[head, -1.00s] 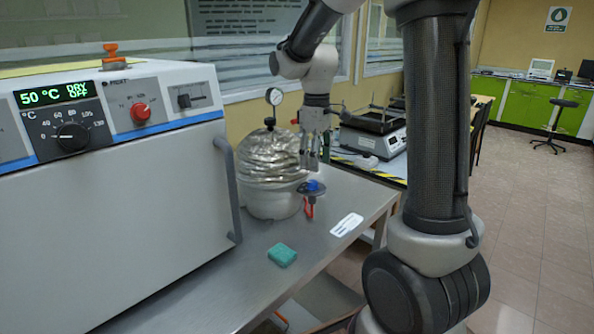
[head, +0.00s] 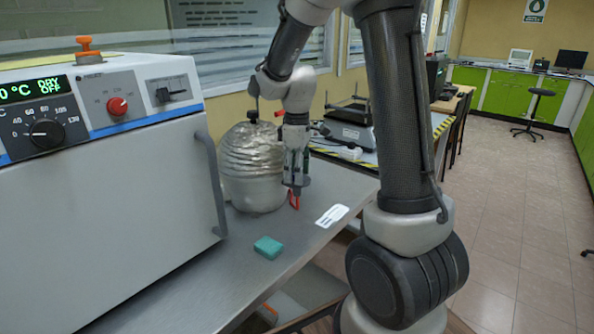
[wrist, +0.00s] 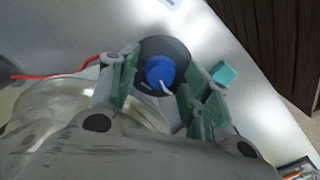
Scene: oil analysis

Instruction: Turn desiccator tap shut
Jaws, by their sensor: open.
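The desiccator (head: 252,168) is a silvery, foil-like ribbed dome on a pale base, standing on the steel bench beside the oven. Its tap shows in the wrist view as a blue knob (wrist: 160,72) with a small white pointer, on a dark round disc (wrist: 178,52). My gripper (head: 296,186) points down at the desiccator's right side. In the wrist view my gripper (wrist: 150,88) is open, with one greenish finger pad on each side of the blue knob. I cannot tell whether either pad touches it. In the head view my gripper hides the knob.
A red tube (wrist: 60,74) runs off beside the tap. A green block (head: 268,247) and a white label (head: 332,216) lie on the bench (head: 200,290). The oven (head: 110,220) with its handle stands close at left. A grey instrument (head: 350,125) is behind.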

